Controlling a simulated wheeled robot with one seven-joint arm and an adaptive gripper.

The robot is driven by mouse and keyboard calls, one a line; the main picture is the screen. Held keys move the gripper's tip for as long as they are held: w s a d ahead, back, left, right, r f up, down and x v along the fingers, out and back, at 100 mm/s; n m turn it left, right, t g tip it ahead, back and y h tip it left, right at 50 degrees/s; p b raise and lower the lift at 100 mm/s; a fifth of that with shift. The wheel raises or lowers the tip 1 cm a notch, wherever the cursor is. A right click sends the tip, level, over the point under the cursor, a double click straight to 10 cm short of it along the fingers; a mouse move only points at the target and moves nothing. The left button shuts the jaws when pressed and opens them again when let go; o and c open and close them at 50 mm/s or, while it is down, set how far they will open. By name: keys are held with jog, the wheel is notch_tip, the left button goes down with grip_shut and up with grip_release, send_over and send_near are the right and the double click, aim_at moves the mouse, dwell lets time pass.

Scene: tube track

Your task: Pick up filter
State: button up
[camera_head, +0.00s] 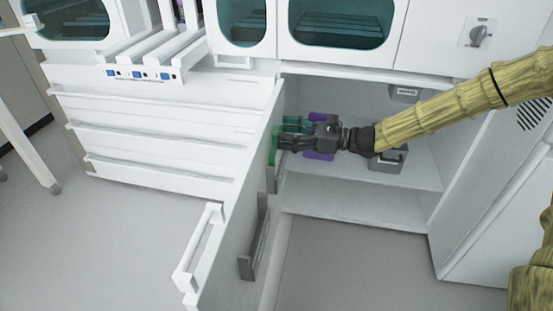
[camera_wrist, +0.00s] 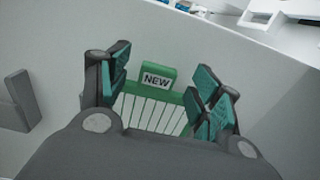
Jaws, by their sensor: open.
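The filter (camera_wrist: 157,78) is a green-framed piece with a "NEW" label and pale pleats. In the wrist view it lies between the two teal-padded fingers of my gripper (camera_wrist: 162,92), which stand apart on either side. Its lower part is hidden by my gripper's body. In the head view the green filter (camera_head: 273,147) is at the inner face of the open cabinet door, and my gripper (camera_head: 287,134) is right beside it, pointing left. I cannot tell whether the fingers touch it.
The open white door (camera_head: 238,215) carries a grey holder (camera_head: 254,240). Inside the cabinet, a purple piece (camera_head: 318,154) shows behind my gripper, and a grey box (camera_head: 388,160) is to the right. The cabinet walls enclose my arm. The floor in front is clear.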

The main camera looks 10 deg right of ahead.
jog(key=shift+w+a, duration=0.2)
jog(key=shift+a, duration=0.3)
jog(key=c, duration=1.3)
jog(key=shift+r, duration=0.15)
